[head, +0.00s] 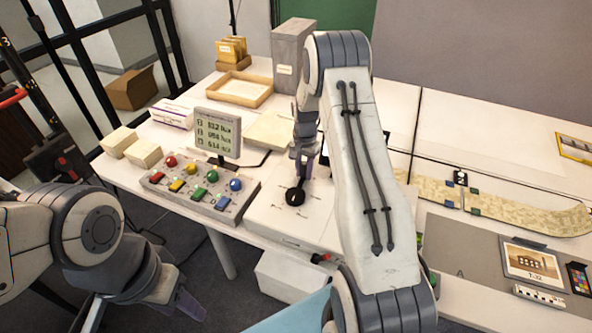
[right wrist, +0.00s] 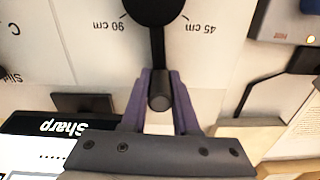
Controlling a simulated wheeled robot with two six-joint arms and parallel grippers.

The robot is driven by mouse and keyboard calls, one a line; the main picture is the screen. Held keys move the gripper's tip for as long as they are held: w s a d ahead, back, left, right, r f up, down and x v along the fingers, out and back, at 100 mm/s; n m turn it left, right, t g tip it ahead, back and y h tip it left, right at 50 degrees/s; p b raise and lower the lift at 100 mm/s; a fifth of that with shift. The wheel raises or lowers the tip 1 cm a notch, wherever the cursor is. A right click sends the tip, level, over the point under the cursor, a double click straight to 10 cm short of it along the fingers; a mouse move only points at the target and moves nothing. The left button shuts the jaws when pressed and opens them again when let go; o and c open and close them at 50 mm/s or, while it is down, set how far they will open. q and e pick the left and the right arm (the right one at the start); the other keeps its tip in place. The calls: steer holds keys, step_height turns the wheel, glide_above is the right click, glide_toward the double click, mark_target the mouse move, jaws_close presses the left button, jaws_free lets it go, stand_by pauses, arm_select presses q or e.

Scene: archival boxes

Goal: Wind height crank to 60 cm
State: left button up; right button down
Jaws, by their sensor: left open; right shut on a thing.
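The height crank (head: 295,196) is a black disc with an arm on a white panel (head: 262,214). In the right wrist view the crank's black hub (right wrist: 155,9) is at the top edge, and its arm runs down to a round handle (right wrist: 160,101). Upside-down marks read "90 cm" (right wrist: 107,24) left of the hub and "45 cm" (right wrist: 199,26) right of it. My right gripper (right wrist: 161,82) is shut on the handle, a purple finger on each side. It also shows in the head view (head: 301,174). My left gripper (head: 192,304) is open and empty at lower left, away from the panel.
A button console (head: 200,188) stands left of the panel, with a small display (head: 218,132) behind it; its digits are hard to read. Small boxes (head: 144,153), a wooden tray (head: 239,90) and a grey box (head: 290,58) stand farther back. A patterned strip (head: 520,205) lies at right.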

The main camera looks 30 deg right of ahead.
mark_target(320, 190)
steer(key=s+d+m, duration=0.1)
steer(key=m, duration=0.1)
steer(key=s+m, duration=0.1)
steer(key=shift+s+d+r+m, duration=0.1)
steer(key=shift+s+d+m, duration=0.1)
steer(key=shift+d+m, duration=0.2)
steer(key=s+m, duration=0.1)
steer(key=m, duration=0.1)
steer(key=s+m, duration=0.1)
steer(key=shift+s+d+m+p, duration=0.25)
steer(key=shift+s+m+p, duration=0.05)
steer(key=shift+s+d, duration=0.1)
steer(key=shift+s, duration=0.55)
steer(key=c, duration=0.7)
jaws_free()
step_height(320, 190, up, 10)
steer(key=shift+r+b, duration=0.15)
steer(key=shift+b, duration=0.35)
